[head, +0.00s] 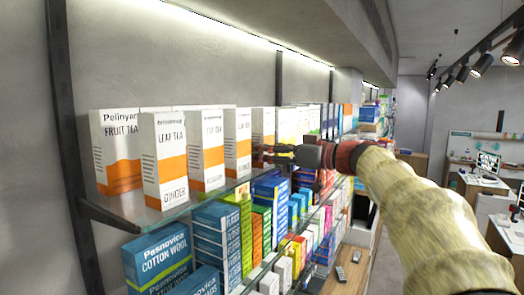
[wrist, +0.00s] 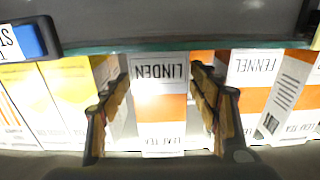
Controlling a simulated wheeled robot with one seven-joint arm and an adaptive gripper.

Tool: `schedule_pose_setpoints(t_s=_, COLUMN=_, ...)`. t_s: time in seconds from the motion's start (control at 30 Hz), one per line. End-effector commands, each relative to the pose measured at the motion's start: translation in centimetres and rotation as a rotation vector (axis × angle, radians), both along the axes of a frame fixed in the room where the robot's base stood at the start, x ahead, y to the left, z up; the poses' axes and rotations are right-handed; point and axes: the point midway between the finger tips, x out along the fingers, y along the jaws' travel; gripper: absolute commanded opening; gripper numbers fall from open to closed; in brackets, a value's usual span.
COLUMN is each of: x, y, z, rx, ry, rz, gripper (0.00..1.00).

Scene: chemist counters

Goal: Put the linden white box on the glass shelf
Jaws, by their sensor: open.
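The linden box (wrist: 161,104) is white with an orange band and shows in the middle of the wrist view, where the picture is upside down. It stands upright on the glass shelf (wrist: 90,49), its LINDEN lettering near the shelf's edge. My gripper (wrist: 160,82) is open, with one finger on each side of the box in the picture and a gap on both sides. In the head view my gripper (head: 268,153) is at the row of tea boxes on the glass shelf (head: 112,207). I cannot pick out the linden box there.
A fennel box (wrist: 251,88) stands close on one side of the linden box and yellow boxes (wrist: 70,85) on the other. Ginger tea (head: 165,170) and fruit tea boxes (head: 116,150) stand nearer on the shelf.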

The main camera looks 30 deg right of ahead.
Motion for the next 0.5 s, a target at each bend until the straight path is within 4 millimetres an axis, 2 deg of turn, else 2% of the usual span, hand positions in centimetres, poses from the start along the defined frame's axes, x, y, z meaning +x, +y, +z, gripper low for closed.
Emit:
schedule_pose_setpoints(t_s=0.17, x=-2.1, y=-1.5, z=-0.1, rx=0.0, ry=-0.001, rz=-0.005, gripper=0.61)
schedule_pose_setpoints(t_s=0.5, x=-7.7, y=-5.2, z=-0.1, rx=-0.001, ry=-0.001, rz=-0.004, gripper=0.61)
